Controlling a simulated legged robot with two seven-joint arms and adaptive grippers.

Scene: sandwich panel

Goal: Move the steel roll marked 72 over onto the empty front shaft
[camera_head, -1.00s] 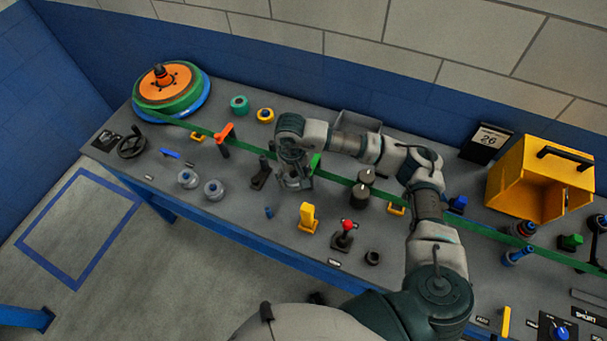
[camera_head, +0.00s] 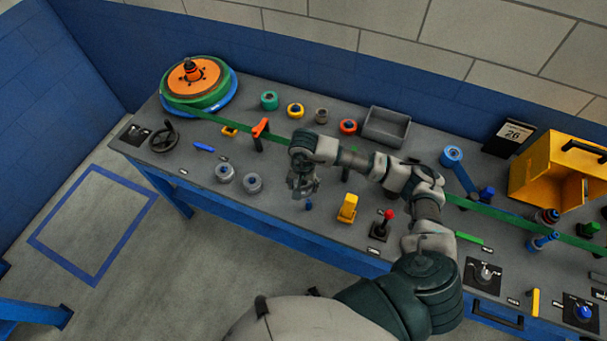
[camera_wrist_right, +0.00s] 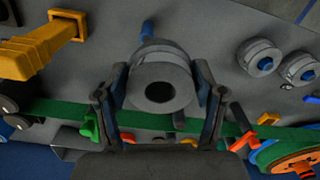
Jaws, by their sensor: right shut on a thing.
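My right gripper (camera_head: 303,190) hangs over the workbench, just behind the short blue front shaft (camera_head: 309,206). In the right wrist view its two fingers (camera_wrist_right: 165,98) are shut on a grey steel roll (camera_wrist_right: 160,66) with a dark centre hole. No number on the roll is legible. The bare blue shaft (camera_wrist_right: 148,28) shows just past the roll, which appears apart from it. In the head view the roll is mostly hidden by the gripper. My left gripper is not in view.
Two steel rolls (camera_head: 225,173) with blue centres stand left of the gripper. A yellow block (camera_head: 347,208) and a red-knobbed joystick (camera_head: 381,224) stand to its right. A green strip (camera_head: 223,126) runs along the bench behind. An orange lever (camera_head: 260,133) rises beside it.

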